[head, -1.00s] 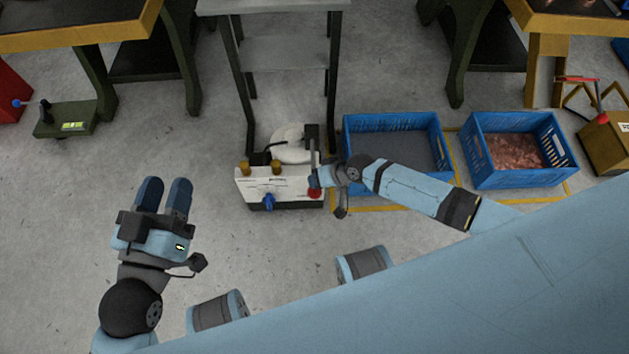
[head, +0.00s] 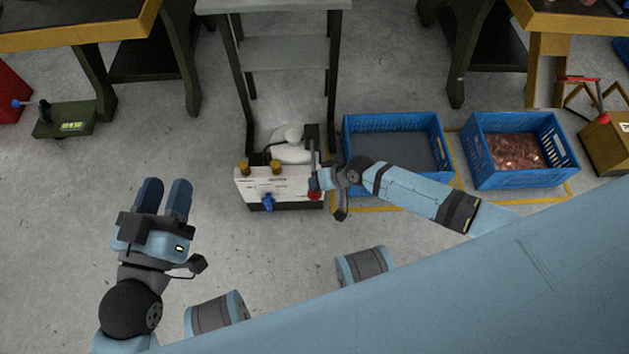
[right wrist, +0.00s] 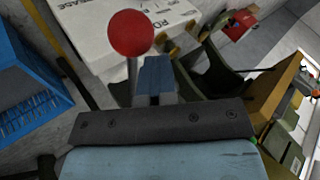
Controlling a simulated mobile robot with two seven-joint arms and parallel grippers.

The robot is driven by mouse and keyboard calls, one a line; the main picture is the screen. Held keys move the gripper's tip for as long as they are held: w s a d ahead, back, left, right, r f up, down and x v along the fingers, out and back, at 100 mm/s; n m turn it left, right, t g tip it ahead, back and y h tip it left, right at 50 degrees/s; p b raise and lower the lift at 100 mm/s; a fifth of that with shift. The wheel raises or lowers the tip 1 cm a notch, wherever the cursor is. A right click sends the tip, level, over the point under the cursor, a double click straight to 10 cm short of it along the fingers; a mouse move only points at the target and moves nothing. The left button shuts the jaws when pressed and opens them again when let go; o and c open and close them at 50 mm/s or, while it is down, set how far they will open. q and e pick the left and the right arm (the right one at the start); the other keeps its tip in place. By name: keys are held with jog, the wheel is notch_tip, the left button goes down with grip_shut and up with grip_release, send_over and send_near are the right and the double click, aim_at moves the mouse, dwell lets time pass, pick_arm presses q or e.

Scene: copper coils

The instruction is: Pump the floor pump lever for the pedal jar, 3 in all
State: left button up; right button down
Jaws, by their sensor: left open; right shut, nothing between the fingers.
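A white floor unit (head: 255,188) with printed text, brass knobs and a blue valve stands below the middle rack. Its lever, a thin metal rod with a red ball knob (head: 314,196), is at its right front corner. In the right wrist view the red knob (right wrist: 131,33) stands upright on its rod, just left of my fingers. My right gripper (head: 317,180) is shut and empty beside the lever; whether it touches the rod I cannot tell. My left gripper (head: 163,190) is open and empty above bare floor. I cannot identify a pedal jar.
Two blue crates, an emptier-looking one (head: 437,130) and one with copper pieces (head: 563,150), stand right of the unit. A green pedal device (head: 65,120) is at the far left, a yellow-brown box (head: 607,143) at the far right. Floor in front is clear.

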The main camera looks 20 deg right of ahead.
jog(key=shift+s+a+f+b, duration=0.15)
jog(key=shift+f+b, duration=0.15)
jog(key=shift+f, duration=0.25)
jog(key=shift+s+d+f+b, duration=0.15)
jog(key=shift+f+b, duration=0.15)
jog(key=shift+f, duration=0.25)
dwell(0.6)
jog(key=shift+a, duration=0.1)
dwell(0.4)
